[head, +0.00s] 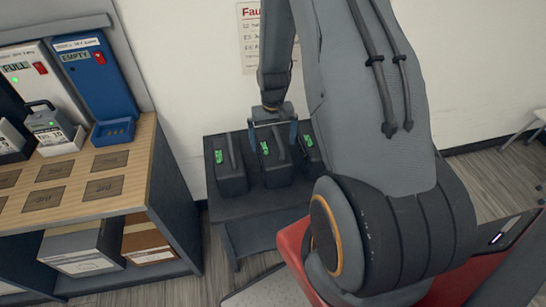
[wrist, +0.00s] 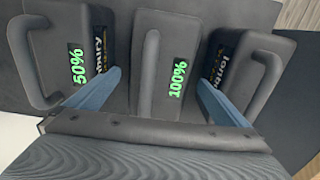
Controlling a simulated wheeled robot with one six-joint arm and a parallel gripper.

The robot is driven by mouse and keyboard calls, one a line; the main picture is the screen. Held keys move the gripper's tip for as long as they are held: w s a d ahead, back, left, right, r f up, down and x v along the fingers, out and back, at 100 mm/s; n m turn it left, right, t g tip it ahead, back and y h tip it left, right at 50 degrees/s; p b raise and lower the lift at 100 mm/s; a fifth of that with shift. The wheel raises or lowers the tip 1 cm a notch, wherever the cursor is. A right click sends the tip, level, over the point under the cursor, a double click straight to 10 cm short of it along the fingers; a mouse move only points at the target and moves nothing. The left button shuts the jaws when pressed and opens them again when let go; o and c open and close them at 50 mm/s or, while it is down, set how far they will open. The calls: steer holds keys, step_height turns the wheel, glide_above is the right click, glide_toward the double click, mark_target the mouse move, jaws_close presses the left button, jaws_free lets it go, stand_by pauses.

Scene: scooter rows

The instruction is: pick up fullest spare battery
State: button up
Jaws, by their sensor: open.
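Three dark spare batteries with top handles stand in a row on a dark low stand (head: 233,210). In the wrist view the left battery (wrist: 72,25) reads 50% in green and the middle battery (wrist: 180,40) reads 100%. The right battery (wrist: 225,65) shows lettering, but its percentage is hidden there. In the head view the left battery (head: 230,175), middle battery (head: 275,170) and right battery (head: 312,150) show green displays too small to read. My gripper (head: 274,128) is open above the middle battery. In the wrist view its blue fingers (wrist: 155,95) are either side of that battery's handle.
A wooden-topped counter (head: 120,188) stands left of the stand, with marked square places. A blue EMPTY dock (head: 95,75) and a grey FULL dock holding a battery (head: 52,125) are on it. A red surface (head: 292,245) is in front.

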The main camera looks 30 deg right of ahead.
mark_target(273, 146)
steer(key=shift+f+p, duration=0.45)
steer(key=shift+f, duration=1.15)
steer(key=c, duration=1.8)
steer(key=shift+c, duration=1.4)
steer(key=shift+w+r, duration=0.1)
